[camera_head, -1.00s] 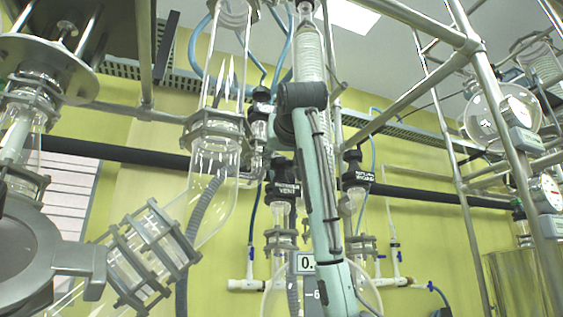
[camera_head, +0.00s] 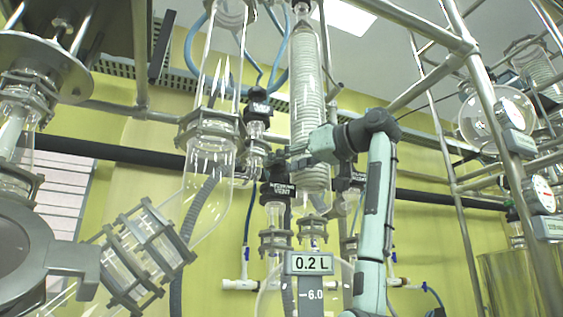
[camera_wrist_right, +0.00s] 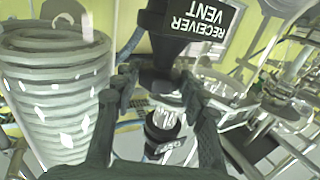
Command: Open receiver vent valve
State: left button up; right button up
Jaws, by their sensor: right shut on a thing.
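The receiver vent valve (camera_head: 278,190) has a black cap and a label, upright on a glass neck at the middle of the head view. In the right wrist view its label (camera_wrist_right: 203,20) reads RECEIVER VENT upside down, above the black tapered body. My right gripper (camera_wrist_right: 157,84) has one finger on each side of that black body and is shut on it. In the head view the right gripper (camera_head: 285,166) is at the valve's top, partly hidden around the glass coil column. My left gripper is not in view.
The glass coil column (camera_head: 307,80) stands close beside my right gripper; it also fills the left of the wrist view (camera_wrist_right: 55,95). Another black-capped valve (camera_head: 256,108) is up and left. A 0.2 L display (camera_head: 309,263) is below. Metal frame bars (camera_head: 487,90) stand at right.

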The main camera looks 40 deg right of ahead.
jog(key=shift+d+n+g+y, duration=0.2)
jog(key=shift+n+g+y, duration=0.1)
jog(key=shift+n+y, duration=0.55)
jog(key=shift+r, duration=0.1)
jog(key=o, duration=1.2)
jog(key=shift+a, duration=0.1)
jog(key=shift+c, duration=0.2)
jog(key=v, duration=0.8)
jog(key=shift+a, duration=0.1)
jog(key=shift+c, duration=0.2)
